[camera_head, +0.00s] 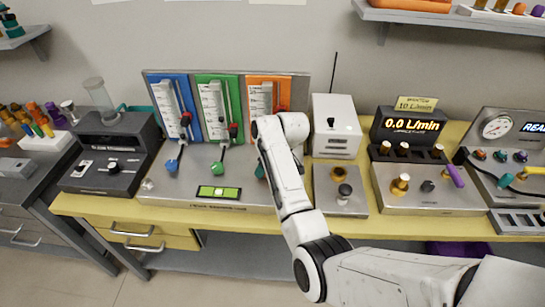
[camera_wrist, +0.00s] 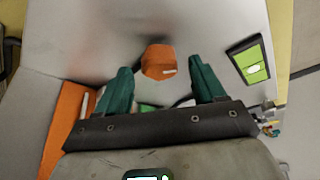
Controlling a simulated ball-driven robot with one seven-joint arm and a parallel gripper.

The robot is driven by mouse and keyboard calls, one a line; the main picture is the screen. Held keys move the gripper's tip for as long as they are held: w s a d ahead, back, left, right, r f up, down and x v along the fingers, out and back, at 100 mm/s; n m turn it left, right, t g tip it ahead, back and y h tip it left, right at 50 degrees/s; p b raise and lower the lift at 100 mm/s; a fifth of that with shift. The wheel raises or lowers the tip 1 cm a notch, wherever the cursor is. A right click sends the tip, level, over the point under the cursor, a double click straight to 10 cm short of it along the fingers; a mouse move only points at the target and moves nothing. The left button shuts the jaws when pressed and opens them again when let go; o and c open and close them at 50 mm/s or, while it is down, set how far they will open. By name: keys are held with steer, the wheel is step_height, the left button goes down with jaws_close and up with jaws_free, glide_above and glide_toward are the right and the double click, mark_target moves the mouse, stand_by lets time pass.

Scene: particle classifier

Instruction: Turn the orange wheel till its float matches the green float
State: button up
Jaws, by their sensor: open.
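The orange wheel (camera_wrist: 158,60) shows in the wrist view between the tips of my gripper's two teal fingers (camera_wrist: 160,67), with a gap on each side. My gripper is open and holds nothing. In the head view my arm hides the wheel, and only a bit of a teal finger (camera_head: 261,171) shows beside it. The orange panel (camera_head: 284,87) stands at the right of the upright board, its lower part covered by my arm. The green panel (camera_head: 232,84) stands left of it, with a green wheel (camera_head: 217,167) below.
A blue panel (camera_head: 184,88) with a blue wheel (camera_head: 172,165) is farther left. A green level display (camera_head: 218,192) lies on the front of the metal base, and shows in the wrist view (camera_wrist: 250,60). A white box (camera_head: 337,128) stands right of my arm.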

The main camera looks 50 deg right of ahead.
steer(key=v, duration=0.9)
steer(key=shift+b, duration=0.3)
steer(key=s+a+f+m, duration=0.1)
steer(key=s+a+f, duration=0.2)
steer(key=s+a, duration=0.7)
steer(key=s+a+f, duration=0.3)
steer(key=s+a, duration=0.7)
steer(key=s+d+f+g, duration=0.1)
steer(key=s+f+g, duration=0.2)
steer(key=s+f, duration=0.3)
steer(key=s, duration=0.4)
steer(key=shift+s+d+m+g+h, duration=0.2)
steer(key=shift+d+m+g+h, duration=0.1)
steer(key=shift+d+m, duration=0.1)
